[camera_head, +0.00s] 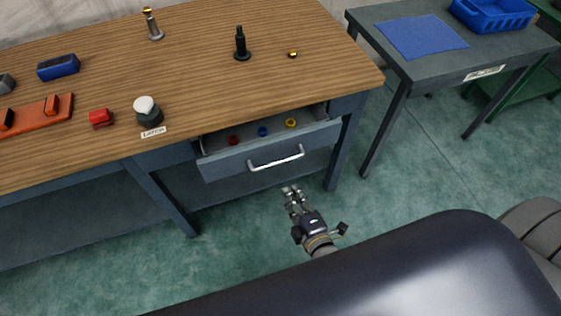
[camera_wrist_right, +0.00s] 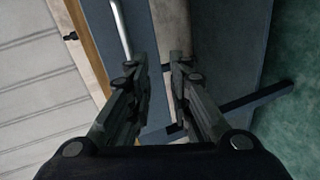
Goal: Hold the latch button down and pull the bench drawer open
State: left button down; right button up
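The bench drawer (camera_head: 225,164) is partly pulled out, with small red, blue and yellow parts inside. Its silver handle (camera_head: 276,158) is on the front; it also shows in the right wrist view (camera_wrist_right: 121,28), left of the fingers. The latch button (camera_head: 148,108), a pale dome on a dark base, stands on the bench top behind the LATCH label (camera_head: 153,132); nothing touches it. My right gripper (camera_head: 292,189) is below and in front of the handle, apart from it. Its fingers (camera_wrist_right: 161,66) are parted and empty. My left gripper is out of view.
The wooden bench top (camera_head: 200,60) holds a red block (camera_head: 101,118), an orange fixture (camera_head: 38,112), a blue block (camera_head: 58,67), a black post (camera_head: 241,44) and a metal post (camera_head: 153,25). A side table (camera_head: 460,65) with a blue bin (camera_head: 492,14) stands right. The floor between is clear.

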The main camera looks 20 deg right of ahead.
aim_at(281, 160)
jog(key=shift+n+t, duration=0.5)
jog(key=w, duration=0.4)
jog(key=w+r, duration=0.1)
jog(key=w, duration=0.6)
jog(key=shift+w+d+r, duration=0.2)
jog(key=shift+w+d, duration=0.05)
jog(key=shift+w, duration=0.1)
grip_shut()
